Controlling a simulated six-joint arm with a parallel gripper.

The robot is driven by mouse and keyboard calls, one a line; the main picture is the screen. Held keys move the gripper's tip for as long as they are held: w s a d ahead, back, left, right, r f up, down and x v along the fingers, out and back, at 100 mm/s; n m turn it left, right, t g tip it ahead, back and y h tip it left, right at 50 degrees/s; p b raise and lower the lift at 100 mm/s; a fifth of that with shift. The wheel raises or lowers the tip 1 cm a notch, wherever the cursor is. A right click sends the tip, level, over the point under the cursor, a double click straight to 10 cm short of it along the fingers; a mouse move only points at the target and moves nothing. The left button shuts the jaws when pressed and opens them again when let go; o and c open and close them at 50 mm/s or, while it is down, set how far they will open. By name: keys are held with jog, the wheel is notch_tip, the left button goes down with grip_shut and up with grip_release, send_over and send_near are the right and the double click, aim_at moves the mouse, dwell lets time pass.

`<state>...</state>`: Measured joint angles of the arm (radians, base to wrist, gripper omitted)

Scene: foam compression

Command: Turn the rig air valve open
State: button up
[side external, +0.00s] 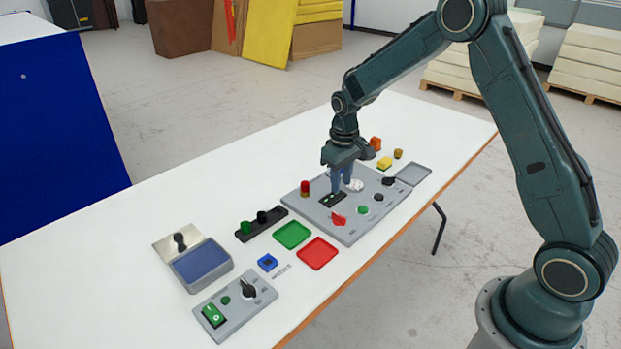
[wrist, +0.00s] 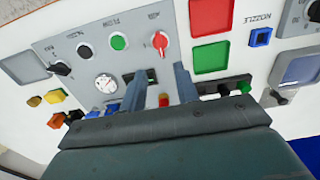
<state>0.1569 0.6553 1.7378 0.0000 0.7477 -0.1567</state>
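A grey control panel (side external: 350,232) lies on the white table. A red knob (side external: 338,220) sits near its front edge; it also shows in the wrist view (wrist: 160,42), with a small label above it too blurred to read surely. A black knob (side external: 388,181) is at the panel's right end. I cannot tell for certain which knob is the air valve. The fingers partly hide a dark slot (side external: 333,201).
A green button (side external: 363,210) and a black button (side external: 378,197) line the panel's front. A red-topped post (side external: 305,188) stands at its back left. Green (side external: 292,235) and red (side external: 317,253) trays lie to the left. Yellow and orange blocks (side external: 384,163) lie behind.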

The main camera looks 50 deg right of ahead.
aim_at(339, 215)
notch_tip(339, 215, down, 11)
jog(key=shift+r, duration=0.15)
dwell(0.4)
grip_shut()
